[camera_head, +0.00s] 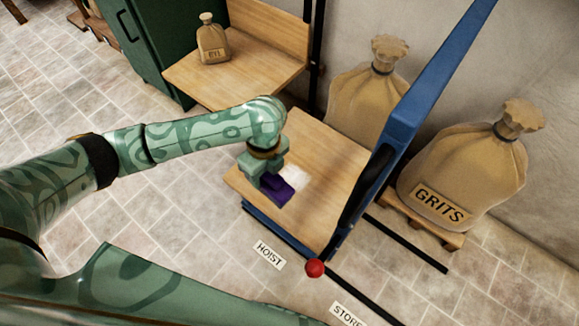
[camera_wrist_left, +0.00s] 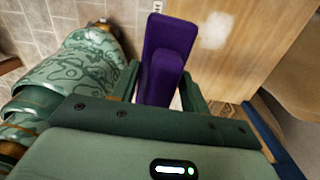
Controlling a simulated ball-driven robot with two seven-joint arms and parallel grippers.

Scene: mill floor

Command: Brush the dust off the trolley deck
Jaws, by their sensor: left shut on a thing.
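The trolley deck (camera_head: 335,160) is a pale wooden board on a blue frame, right of centre in the head view; it also fills the upper right of the left wrist view (camera_wrist_left: 258,50). A whitish dust patch (camera_head: 295,174) lies on it, and shows in the left wrist view (camera_wrist_left: 214,30). My left gripper (camera_head: 264,178) is shut on a purple brush (camera_head: 277,190), over the deck's near left part beside the dust. The brush (camera_wrist_left: 165,60) stands between both fingers in the left wrist view. Whether it touches the deck I cannot tell. My right gripper is out of view.
The trolley's blue handle frame (camera_head: 408,100) rises on the deck's right side. A red ball-like knob (camera_head: 315,268) is at the near corner. A grits sack (camera_head: 455,175) stands on a pallet to the right. A wooden table (camera_head: 250,70) with a small sack (camera_head: 212,42) stands behind.

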